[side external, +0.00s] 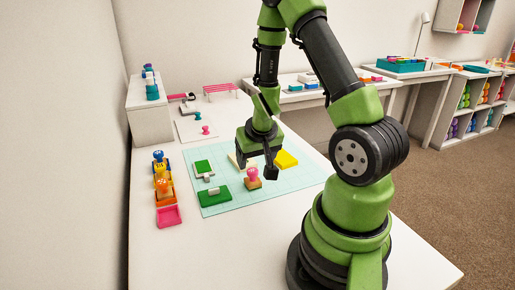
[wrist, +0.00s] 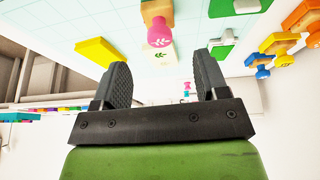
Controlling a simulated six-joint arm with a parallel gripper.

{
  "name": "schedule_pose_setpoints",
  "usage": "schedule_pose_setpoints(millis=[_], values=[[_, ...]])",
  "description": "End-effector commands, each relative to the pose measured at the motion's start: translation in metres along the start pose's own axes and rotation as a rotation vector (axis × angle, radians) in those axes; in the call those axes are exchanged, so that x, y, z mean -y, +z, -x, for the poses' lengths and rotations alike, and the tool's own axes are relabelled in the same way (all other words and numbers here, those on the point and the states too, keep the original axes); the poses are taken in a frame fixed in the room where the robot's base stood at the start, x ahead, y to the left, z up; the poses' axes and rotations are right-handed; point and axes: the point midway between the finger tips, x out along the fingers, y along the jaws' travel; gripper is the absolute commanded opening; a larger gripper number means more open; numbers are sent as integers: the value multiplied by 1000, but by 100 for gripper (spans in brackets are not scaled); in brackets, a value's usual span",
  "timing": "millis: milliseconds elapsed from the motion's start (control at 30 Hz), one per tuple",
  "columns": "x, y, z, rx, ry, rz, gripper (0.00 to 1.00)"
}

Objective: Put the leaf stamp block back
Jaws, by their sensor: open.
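The leaf stamp block (side external: 253,182) stands upright on the cutting mat (side external: 300,182), a wooden block with a pink handle. In the wrist view its pink handle (wrist: 159,33) carries a white leaf mark, and its wooden base is cut by the top edge. My gripper (side external: 256,167) is open and empty, close to the stamp in the side view. In the wrist view the stamp appears beyond the two fingertips (wrist: 162,72), not between them. An empty pink tray (side external: 169,216) sits at the near end of the stamp row.
Orange (side external: 164,188) and blue (side external: 159,160) stamps stand in the row at left. Green pads (side external: 214,196), a yellow pad (side external: 286,159) and a cream card with a leaf print (wrist: 160,57) lie on the mat. The table in front of the mat is clear.

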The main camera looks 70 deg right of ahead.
Motion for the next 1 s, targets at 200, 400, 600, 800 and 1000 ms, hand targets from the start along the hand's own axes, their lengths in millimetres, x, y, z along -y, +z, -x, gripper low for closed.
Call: schedule_pose_setpoints(millis=[200,400,600,800,1000], values=[[0,0,28,-2,2,-2,67],[5,-2,42,-9,-19,4,67],[50,-8,100,-61,-192,53,67],[90,20,192,-83,-410,165,67],[89,65,256,-80,-537,261,67]])
